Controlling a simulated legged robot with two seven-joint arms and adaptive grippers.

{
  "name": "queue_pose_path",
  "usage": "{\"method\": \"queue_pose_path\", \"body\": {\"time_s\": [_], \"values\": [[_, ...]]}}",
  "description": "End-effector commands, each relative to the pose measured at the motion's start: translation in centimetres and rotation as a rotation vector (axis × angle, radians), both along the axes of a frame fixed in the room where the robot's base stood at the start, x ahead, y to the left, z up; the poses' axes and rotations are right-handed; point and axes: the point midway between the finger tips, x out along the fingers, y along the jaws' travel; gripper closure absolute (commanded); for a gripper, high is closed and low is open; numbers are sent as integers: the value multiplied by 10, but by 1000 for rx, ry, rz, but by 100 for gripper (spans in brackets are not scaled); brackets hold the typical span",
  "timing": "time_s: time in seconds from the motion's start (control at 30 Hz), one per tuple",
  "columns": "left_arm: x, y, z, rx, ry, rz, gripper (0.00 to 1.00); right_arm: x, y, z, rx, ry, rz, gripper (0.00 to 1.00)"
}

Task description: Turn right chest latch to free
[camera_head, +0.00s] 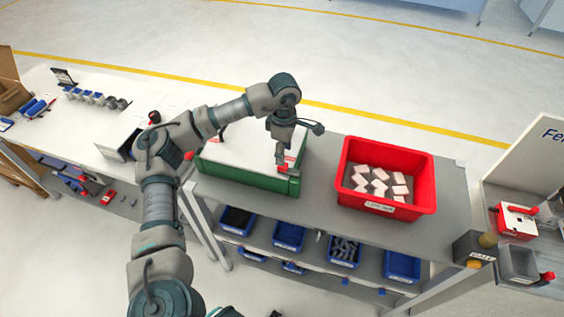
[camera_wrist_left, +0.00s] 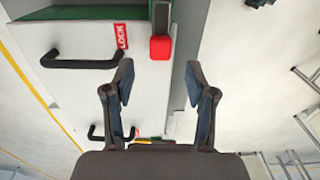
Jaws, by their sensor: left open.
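The green chest (camera_head: 230,173) with a white lid (camera_head: 240,148) stands on the grey table. Its right latch has a red block (camera_wrist_left: 160,48) on a dark grey strip in the left wrist view. A red LOCK label (camera_wrist_left: 121,36) is beside it on the lid. My left gripper (camera_wrist_left: 160,76) is open and empty. In that view the red block appears in line with the gap between its fingertips, slightly beyond them. In the head view my left gripper (camera_head: 281,152) hangs over the lid's right end and partly hides the latch. My right gripper is out of view.
A red bin (camera_head: 425,172) with several white pieces stands right of the chest. Black handles (camera_wrist_left: 82,62) stick up from the lid. Blue bins (camera_head: 289,235) sit on the shelf below. A red box (camera_head: 516,222) stands at the far right.

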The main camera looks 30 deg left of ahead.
Motion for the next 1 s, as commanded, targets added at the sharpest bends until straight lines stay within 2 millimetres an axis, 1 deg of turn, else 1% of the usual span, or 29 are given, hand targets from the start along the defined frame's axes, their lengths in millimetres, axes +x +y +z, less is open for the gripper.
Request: {"method": "queue_pose_path", "body": {"time_s": [0.03, 0.1, 0.2, 0.3, 0.43, 0.67, 0.7, 0.77, 0.8, 0.87, 0.9, 1.0], "values": [[0, 1, -11, 0, 3, 0, 44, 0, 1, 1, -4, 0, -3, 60], [0, 3, -25, -2, 3, 1, 44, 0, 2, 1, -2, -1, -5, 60], [0, 6, -41, -6, 2, 2, 44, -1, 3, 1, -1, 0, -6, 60], [0, 7, -51, -8, 1, 1, 44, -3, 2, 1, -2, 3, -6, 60], [0, 9, -58, -9, 1, 1, 44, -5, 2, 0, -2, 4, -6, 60], [0, 5, -58, -6, 1, 1, 44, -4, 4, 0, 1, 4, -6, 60], [0, 4, -57, -5, 0, 1, 49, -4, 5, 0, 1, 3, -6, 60], [0, 2, -57, -4, 0, 1, 64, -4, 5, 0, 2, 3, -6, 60], [0, 2, -56, -3, -1, 1, 74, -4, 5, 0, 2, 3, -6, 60], [1, 1, -56, -3, -1, 1, 89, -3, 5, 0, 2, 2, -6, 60], [1, 1, -56, -4, -1, 0, 99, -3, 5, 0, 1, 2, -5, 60], [1, 1, -56, -7, -3, -1, 100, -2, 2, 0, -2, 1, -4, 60]]}}
